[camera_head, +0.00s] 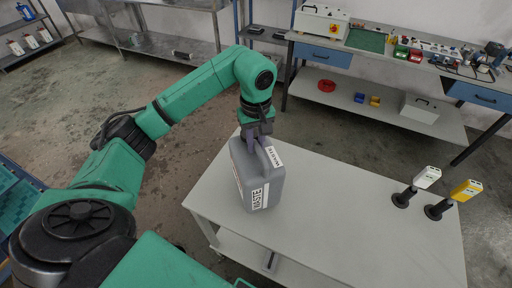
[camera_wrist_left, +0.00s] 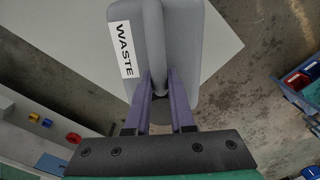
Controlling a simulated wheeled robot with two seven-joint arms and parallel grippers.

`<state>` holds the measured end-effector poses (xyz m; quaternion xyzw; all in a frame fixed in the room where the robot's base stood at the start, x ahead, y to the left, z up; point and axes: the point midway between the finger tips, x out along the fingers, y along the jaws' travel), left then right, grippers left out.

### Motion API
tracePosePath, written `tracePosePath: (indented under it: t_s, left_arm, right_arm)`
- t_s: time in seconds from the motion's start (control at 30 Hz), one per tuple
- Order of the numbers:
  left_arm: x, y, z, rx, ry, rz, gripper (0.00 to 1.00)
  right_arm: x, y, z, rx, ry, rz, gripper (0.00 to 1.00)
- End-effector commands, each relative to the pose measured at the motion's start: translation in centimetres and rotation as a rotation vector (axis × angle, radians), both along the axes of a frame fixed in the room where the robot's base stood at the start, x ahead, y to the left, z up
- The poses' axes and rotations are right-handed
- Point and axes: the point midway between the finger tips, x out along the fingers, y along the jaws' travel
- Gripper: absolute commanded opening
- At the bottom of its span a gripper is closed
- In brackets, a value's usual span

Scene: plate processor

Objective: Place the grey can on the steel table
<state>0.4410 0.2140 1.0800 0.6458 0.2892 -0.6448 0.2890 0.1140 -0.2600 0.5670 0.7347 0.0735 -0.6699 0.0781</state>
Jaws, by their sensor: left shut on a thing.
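The grey can (camera_head: 245,185) is a jerrycan with white WASTE labels, upright at the far left corner of a light grey table (camera_head: 340,215). My left gripper (camera_head: 258,138) is above it, shut on its top handle. The can also shows in the left wrist view (camera_wrist_left: 183,45), with its handle between the two purple fingers (camera_wrist_left: 160,90). I cannot tell whether its base touches the tabletop or hangs just above it. A steel table with a lower shelf (camera_head: 150,43) stands against the wall at the back left. My right gripper is not in view.
Two upright handheld devices, one white (camera_head: 427,177) and one yellow (camera_head: 466,190), stand on black bases at the light grey table's right. A workbench (camera_head: 375,50) with blue drawers and small items stands behind. Open floor (camera_head: 90,85) lies to the left.

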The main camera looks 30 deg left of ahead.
Motion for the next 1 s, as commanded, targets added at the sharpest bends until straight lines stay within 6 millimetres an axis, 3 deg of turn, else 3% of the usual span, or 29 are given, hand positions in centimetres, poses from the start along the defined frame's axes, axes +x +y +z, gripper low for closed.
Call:
tracePosePath:
  t_s: [0.17,0.47,0.5,0.53,0.9,1.0]
  left_arm:
    - [0.0,0.0,-2.3,-0.001,0.001,0.000,0.00]
    - [0.0,0.0,-2.9,-0.001,-0.001,0.000,0.00]
    - [0.0,0.0,-2.8,-0.001,0.001,0.000,0.37]
    - [0.0,0.0,-2.8,-0.001,0.001,0.000,0.48]
    - [0.0,0.0,-2.3,-0.001,0.001,0.000,0.52]
    - [0.1,0.0,-1.7,-0.001,-0.004,0.001,0.52]
  right_arm:
    - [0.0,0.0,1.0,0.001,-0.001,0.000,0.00]
    - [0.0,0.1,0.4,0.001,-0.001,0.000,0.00]
    - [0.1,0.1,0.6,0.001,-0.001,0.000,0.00]
    - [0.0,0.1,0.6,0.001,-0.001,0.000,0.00]
    - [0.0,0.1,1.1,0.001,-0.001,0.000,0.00]
    - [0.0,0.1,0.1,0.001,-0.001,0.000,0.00]
